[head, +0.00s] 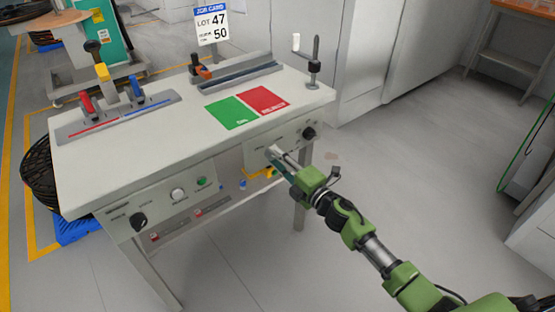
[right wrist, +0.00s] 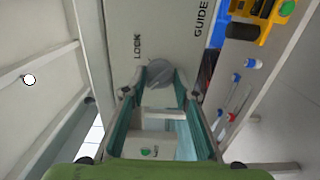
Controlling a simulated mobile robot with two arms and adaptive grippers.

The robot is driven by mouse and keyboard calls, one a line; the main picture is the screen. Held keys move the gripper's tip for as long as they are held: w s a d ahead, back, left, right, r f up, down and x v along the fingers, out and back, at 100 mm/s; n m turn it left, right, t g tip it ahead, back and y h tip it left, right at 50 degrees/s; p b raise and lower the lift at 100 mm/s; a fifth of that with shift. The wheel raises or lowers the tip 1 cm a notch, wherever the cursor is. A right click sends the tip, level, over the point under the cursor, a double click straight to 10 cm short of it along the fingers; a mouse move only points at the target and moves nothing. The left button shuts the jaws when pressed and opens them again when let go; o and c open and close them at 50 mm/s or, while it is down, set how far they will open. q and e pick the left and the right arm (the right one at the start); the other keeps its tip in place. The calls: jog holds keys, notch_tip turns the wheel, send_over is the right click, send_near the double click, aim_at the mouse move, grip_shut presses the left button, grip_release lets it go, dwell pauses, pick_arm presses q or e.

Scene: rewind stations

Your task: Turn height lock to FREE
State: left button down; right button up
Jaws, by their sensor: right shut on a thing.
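A grey round knob (right wrist: 158,73) sits on a pale panel in the right wrist view. The word LOCK is printed beside it, and GUIDE is printed further to the right. My right gripper (right wrist: 160,84) is shut on this knob, with one finger on each side. In the head view my right gripper (head: 273,153) is at the right front panel (head: 256,158) of the white table, and its fingers hide most of the knob. The FREE label and the knob's pointer cannot be read. My left gripper is not in view.
The left front panel has a black knob (head: 138,221), a white button (head: 179,194) and a green button (head: 202,183). Another black knob (head: 309,134) is right of my right gripper. Red, yellow and blue levers stand on the white table (head: 170,145).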

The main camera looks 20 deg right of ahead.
dwell(0.3)
jog(key=o, duration=1.1)
jog(key=shift+c, duration=0.2)
jog(key=shift+o, duration=0.3)
jog(key=v, duration=1.2)
